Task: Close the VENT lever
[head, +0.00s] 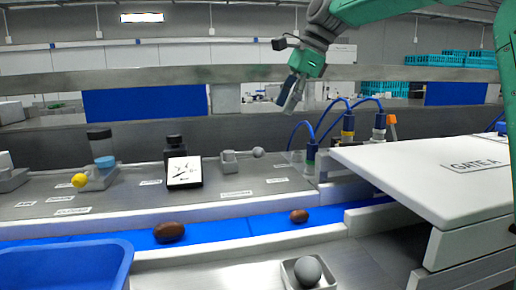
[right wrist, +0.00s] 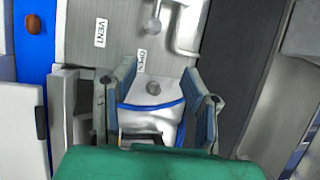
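The grey VENT lever (head: 240,157) stands on the metal panel in the middle of the head view, its arm lying near level with a grey ball knob (head: 258,152) at the right end. The knob also shows at the top of the right wrist view (right wrist: 152,26), near a VENT label (right wrist: 101,32) and an OPEN label (right wrist: 141,61). My right gripper (head: 290,96) is in the air above and behind the panel, apart from the lever. In the right wrist view its two fingers (right wrist: 160,100) are spread, with nothing gripped. My left gripper is not in view.
Blue hoses on fittings (head: 348,125) rise right of the lever. A white GATE A cover (head: 430,165) fills the right side. A yellow-knobbed lever (head: 80,180) and a black gauge stand (head: 184,171) are left. Brown dates (head: 169,232) lie on the blue belt (head: 240,225).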

